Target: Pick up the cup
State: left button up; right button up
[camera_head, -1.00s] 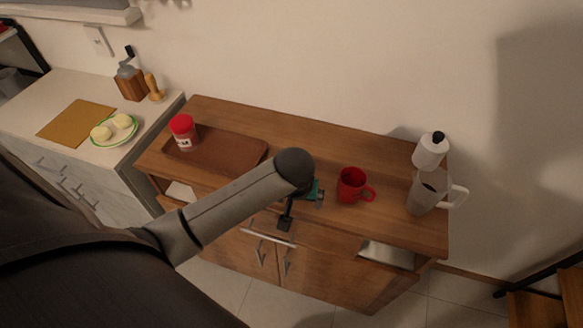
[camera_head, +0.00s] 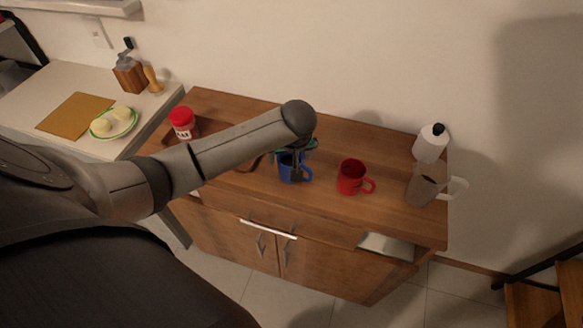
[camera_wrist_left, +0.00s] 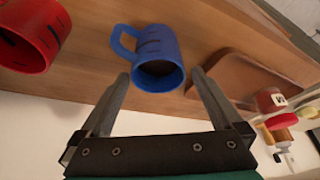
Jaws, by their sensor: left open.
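A blue cup (camera_head: 286,168) stands on the wooden cabinet top, partly hidden by my left gripper (camera_head: 298,170). In the left wrist view the blue cup (camera_wrist_left: 150,48) shows its dark opening, with its handle toward the left. My left gripper (camera_wrist_left: 162,76) is open there, its fingers spread around the near part of the blue cup; whether they touch it I cannot tell. A red cup (camera_head: 351,178) stands to the right of the blue one, and it also shows in the left wrist view (camera_wrist_left: 28,38). My right gripper is not in view.
A grey pitcher (camera_head: 422,187) and a white bottle (camera_head: 430,146) stand at the cabinet's right end. The cabinet's front right is clear.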

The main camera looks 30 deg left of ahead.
aim_at(290, 162)
pick_arm(q)
jog(key=shift+b+x, duration=0.65)
jog(key=shift+x, duration=2.3)
jog(key=shift+s+d, duration=0.1)
jog(key=shift+d, duration=0.05)
jog(key=c, duration=1.5)
jog(key=shift+c, duration=0.3)
jog(key=shift+r, duration=0.1)
